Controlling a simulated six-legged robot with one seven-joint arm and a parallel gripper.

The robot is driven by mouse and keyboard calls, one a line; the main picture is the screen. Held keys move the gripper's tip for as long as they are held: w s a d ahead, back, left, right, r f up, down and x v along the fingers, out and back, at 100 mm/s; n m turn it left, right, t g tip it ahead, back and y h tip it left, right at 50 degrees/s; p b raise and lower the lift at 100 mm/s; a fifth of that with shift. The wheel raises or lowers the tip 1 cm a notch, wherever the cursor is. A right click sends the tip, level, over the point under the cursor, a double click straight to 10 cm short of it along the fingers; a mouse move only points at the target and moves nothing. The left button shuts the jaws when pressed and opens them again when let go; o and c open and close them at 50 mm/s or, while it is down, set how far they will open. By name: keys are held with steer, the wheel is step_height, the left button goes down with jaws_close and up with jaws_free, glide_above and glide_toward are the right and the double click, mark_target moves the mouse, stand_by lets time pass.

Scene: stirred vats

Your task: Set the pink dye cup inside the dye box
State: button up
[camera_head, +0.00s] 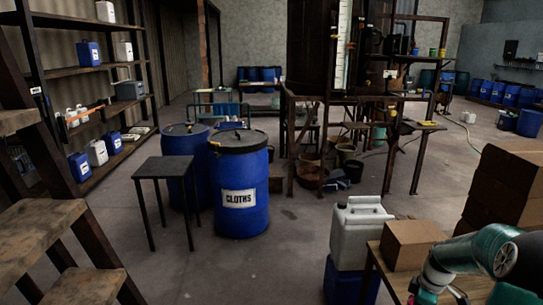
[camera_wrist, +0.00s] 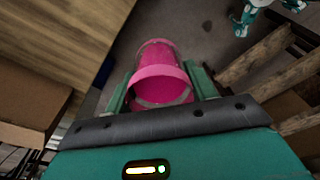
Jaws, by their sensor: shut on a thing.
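The pink dye cup (camera_wrist: 161,78) sits between the two green fingers of my gripper (camera_wrist: 160,90) in the wrist view. The fingers press on its sides, and the cup is clear of the wooden surface beside it. In the head view my teal arm reaches in from the lower right, and the cup cannot be made out clearly there. No container can be told for sure as the dye box.
A wooden table top (camera_wrist: 75,35) lies left of the cup, with a cardboard box (camera_wrist: 30,98) on it. The head view shows a cardboard box (camera_head: 411,246) beside a white canister (camera_head: 357,233). A blue CLOTHS drum (camera_head: 240,185) stands mid-floor. Open floor lies in front of it.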

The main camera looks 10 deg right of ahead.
steer(key=w+a+f+m, duration=0.3)
steer(key=w+a, duration=0.1)
steer(key=a, duration=0.7)
steer(key=w+a+f+m, duration=0.3)
steer(key=a, duration=0.9)
steer(key=w+a+f+m, duration=0.3)
steer(key=w+a, duration=0.1)
steer(key=a, duration=0.7)
steer(key=shift+w+a+t+h, duration=0.2)
steer(key=shift+w+t+h, duration=0.1)
steer(key=shift+h, duration=0.1)
